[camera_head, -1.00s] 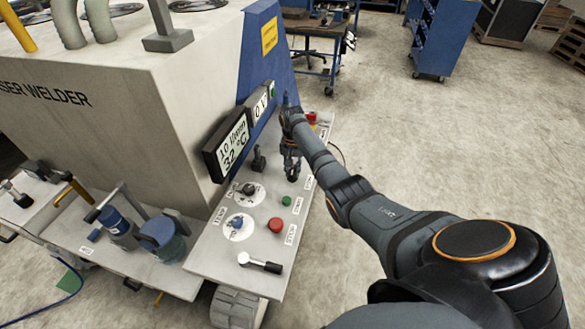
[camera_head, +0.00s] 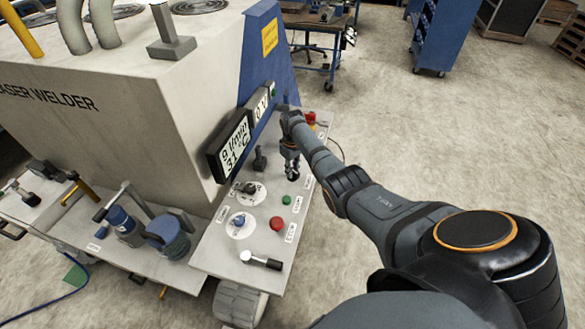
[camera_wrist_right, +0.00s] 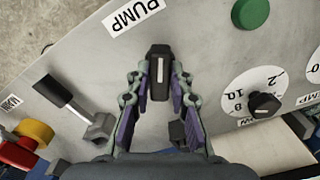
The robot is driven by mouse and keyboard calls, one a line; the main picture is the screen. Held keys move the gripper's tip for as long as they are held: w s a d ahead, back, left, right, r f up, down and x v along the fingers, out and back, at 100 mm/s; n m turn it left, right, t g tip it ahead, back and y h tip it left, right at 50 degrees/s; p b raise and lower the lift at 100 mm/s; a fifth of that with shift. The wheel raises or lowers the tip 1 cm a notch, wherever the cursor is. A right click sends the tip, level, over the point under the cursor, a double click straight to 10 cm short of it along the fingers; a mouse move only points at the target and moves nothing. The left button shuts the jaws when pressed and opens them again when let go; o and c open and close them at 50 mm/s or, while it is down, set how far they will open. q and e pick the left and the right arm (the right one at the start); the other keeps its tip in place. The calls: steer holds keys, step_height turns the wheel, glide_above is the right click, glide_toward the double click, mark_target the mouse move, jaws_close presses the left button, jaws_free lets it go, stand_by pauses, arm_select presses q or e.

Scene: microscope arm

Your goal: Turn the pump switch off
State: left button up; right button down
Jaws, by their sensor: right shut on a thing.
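The white line runs nearly straight up and down in that view. My right gripper (camera_wrist_right: 159,86) is shut on the knob, one finger on each side. In the head view my right gripper (camera_head: 291,172) points down at the panel and hides the switch. The display (camera_head: 235,145) reads 9 l/min and 31 °C. My left gripper is not in view.
A green button (camera_wrist_right: 252,13) and a dial (camera_wrist_right: 262,104) sit near the switch. A red button (camera_head: 277,223) is nearer in the head view.

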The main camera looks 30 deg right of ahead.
steer(key=n, duration=0.5)
steer(key=shift+w+r+n+p, duration=0.1)
steer(key=shift+r+n+p, duration=0.05)
steer(key=shift+n+p, duration=0.15)
stand_by(0.5)
steer(key=c, duration=1.2)
jaws_free()
step_height(320, 180, up, 12)
